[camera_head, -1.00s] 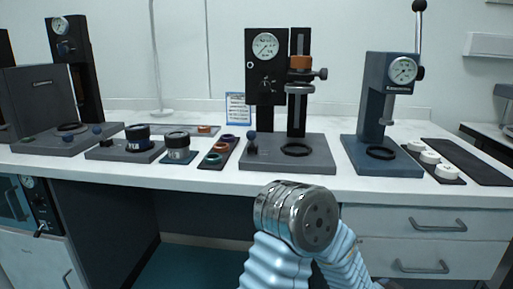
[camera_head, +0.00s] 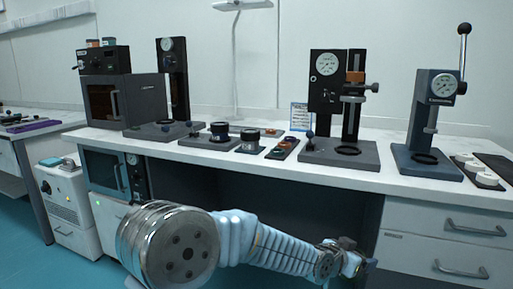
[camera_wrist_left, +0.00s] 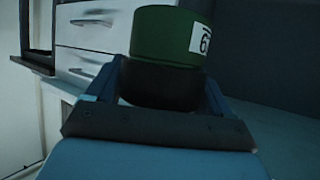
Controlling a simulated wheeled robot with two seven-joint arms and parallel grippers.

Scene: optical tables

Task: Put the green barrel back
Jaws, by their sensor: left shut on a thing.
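The green barrel (camera_wrist_left: 168,45) fills the upper middle of the left wrist view. It has a white label with a black mark and a dark lower part (camera_wrist_left: 160,83). My left gripper (camera_wrist_left: 162,92) is shut around that dark lower part, one finger on each side. In the head view my left arm crosses low in front of the bench, with its wrist end at the lower right. I cannot make out the barrel in the head view. My right gripper is in neither view.
White drawers (camera_head: 440,225) stand below at right. Open knee space lies under the bench's middle.

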